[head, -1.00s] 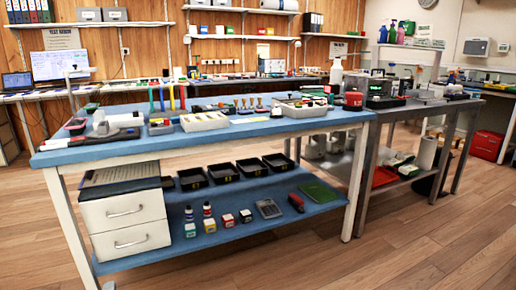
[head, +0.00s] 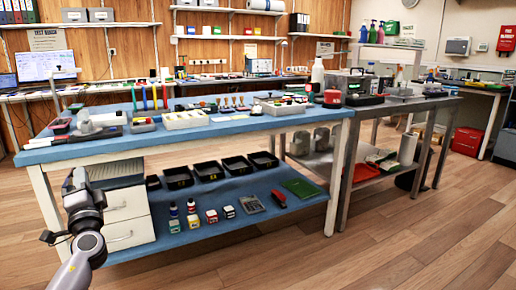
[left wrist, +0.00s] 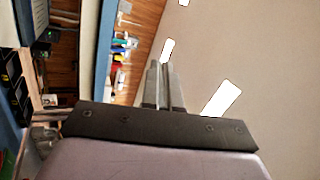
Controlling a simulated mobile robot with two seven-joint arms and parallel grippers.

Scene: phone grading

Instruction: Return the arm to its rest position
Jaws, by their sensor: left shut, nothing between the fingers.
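My left arm comes in at the lower left of the head view, with its gripper end (head: 76,182) in front of the white drawers, below the worktop level. In the left wrist view the two fingers of the left gripper (left wrist: 164,85) lie close together with nothing between them. That view looks up past the bench edge to the ceiling and its lights. My right gripper shows in neither view.
The blue-topped bench (head: 75,152) stands just ahead, holding trays and tools. Its lower shelf (head: 205,238) carries black bins, bottles and small boxes. A grey metal table (head: 385,110) adjoins it at the right. The wooden floor (head: 400,235) is clear at the right.

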